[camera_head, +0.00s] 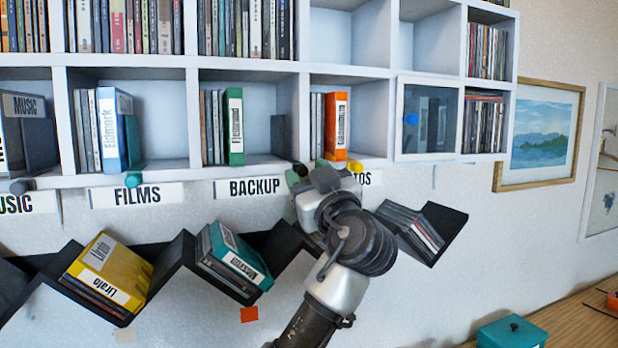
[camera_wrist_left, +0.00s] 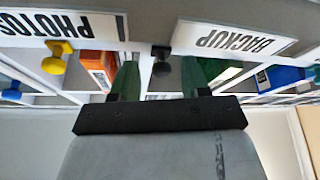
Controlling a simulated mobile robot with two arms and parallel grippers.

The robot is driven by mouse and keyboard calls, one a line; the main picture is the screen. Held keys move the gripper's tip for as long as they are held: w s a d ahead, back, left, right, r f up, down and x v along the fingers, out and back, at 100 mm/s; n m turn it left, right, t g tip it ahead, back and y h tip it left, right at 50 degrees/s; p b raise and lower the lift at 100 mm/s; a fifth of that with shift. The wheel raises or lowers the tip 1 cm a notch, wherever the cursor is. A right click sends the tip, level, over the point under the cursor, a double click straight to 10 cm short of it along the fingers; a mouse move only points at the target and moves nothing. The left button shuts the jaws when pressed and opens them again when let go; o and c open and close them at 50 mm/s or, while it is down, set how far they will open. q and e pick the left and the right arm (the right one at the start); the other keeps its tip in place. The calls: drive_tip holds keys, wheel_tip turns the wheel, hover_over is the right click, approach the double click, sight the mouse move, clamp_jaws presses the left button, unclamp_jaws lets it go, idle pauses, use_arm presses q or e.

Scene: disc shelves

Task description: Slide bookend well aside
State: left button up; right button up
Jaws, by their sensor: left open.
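The dark grey bookend (camera_head: 278,135) stands at the right side of the BACKUP compartment, right of the green box (camera_head: 235,127), with a bare gap between them. Its dark knob (camera_head: 300,169) sticks out at the shelf's front edge. My left gripper (camera_head: 307,171) is at this edge, between the BACKUP and PHOTOS labels. In the left wrist view, my left gripper (camera_wrist_left: 160,82) is open, its two green fingers apart, with the dark knob (camera_wrist_left: 162,68) showing between and beyond their tips. I cannot tell whether either finger touches it. My right gripper is out of view.
The PHOTOS compartment beside it holds an orange box (camera_head: 336,125) and has a yellow knob (camera_head: 355,166) at its front. A teal knob (camera_head: 133,180) is at FILMS. A glass door (camera_head: 428,120) is at the right. Black zigzag racks (camera_head: 173,262) with cases hang below.

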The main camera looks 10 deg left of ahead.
use_arm(q)
drive_tip(key=shift+s+d+f+b, duration=0.2)
drive_tip(key=shift+s+f+b, duration=0.1)
drive_tip(key=shift+f, duration=0.05)
drive_tip(key=b+v, duration=0.5)
drive_tip(key=v, duration=0.4)
drive_tip(key=shift+s+d, duration=0.25)
drive_tip(key=shift+d, duration=0.15)
